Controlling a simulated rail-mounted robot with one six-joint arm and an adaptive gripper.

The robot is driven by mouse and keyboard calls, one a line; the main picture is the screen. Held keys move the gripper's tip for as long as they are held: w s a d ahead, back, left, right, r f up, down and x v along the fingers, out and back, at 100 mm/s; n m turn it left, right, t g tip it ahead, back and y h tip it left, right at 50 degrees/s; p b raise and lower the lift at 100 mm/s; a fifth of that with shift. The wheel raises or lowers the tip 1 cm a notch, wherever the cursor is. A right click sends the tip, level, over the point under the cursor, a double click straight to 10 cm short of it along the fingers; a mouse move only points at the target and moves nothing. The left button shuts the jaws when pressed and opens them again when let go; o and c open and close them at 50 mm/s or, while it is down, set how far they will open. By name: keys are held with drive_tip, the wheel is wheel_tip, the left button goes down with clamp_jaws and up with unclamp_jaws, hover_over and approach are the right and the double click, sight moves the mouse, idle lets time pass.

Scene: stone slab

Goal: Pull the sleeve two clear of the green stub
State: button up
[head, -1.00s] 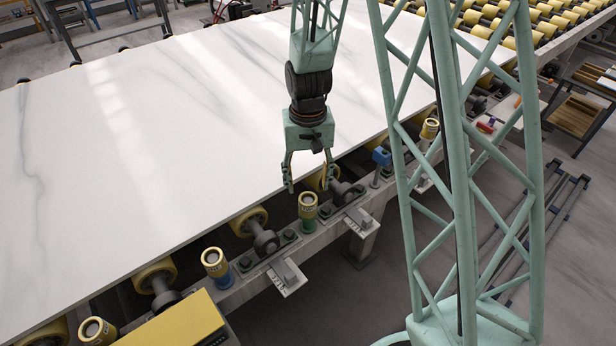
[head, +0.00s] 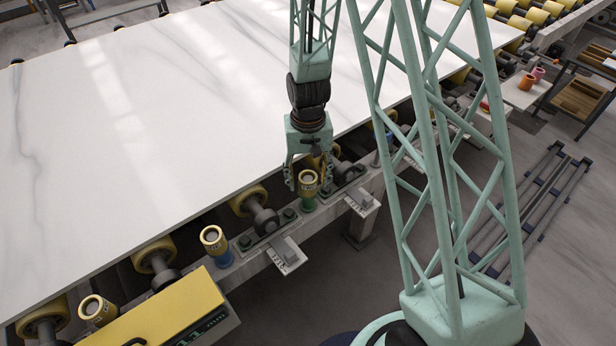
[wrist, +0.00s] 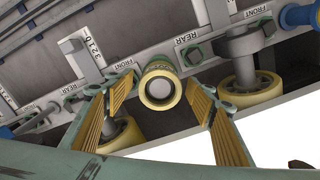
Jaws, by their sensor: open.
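The yellow sleeve (head: 308,182) sits upright on the green stub (head: 308,204) on the frame rail beside the slab. Its label is too small to read. My gripper (head: 306,180) is open and pointing down, with its fingers on either side of the sleeve. In the wrist view the sleeve (wrist: 160,88) is seen end-on between the open fingers of my gripper (wrist: 164,88), with a visible gap on each side.
A second yellow sleeve (head: 214,240) stands on a blue stub to the left, and another (head: 97,310) stands farther left. The white marbled slab (head: 150,130) lies close behind. Yellow rollers (head: 248,200) and brackets (head: 286,254) flank the rail. A yellow box (head: 165,315) is at front left.

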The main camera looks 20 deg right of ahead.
drive_tip(key=shift+f, duration=0.1)
drive_tip(key=shift+c, duration=0.7)
drive_tip(key=c, duration=0.9)
drive_tip(key=shift+o, duration=0.2)
drive_tip(key=shift+r+p, duration=1.85)
drive_tip(key=shift+r, duration=1.8)
drive_tip(key=shift+r+p, duration=1.45)
drive_tip(key=shift+r, duration=1.5)
drive_tip(key=w+f+n+p, duration=0.1)
drive_tip(key=w+n+p, duration=0.1)
drive_tip(key=w, duration=0.7)
drive_tip(key=shift+f+p, duration=0.25)
drive_tip(key=shift+p, duration=0.5)
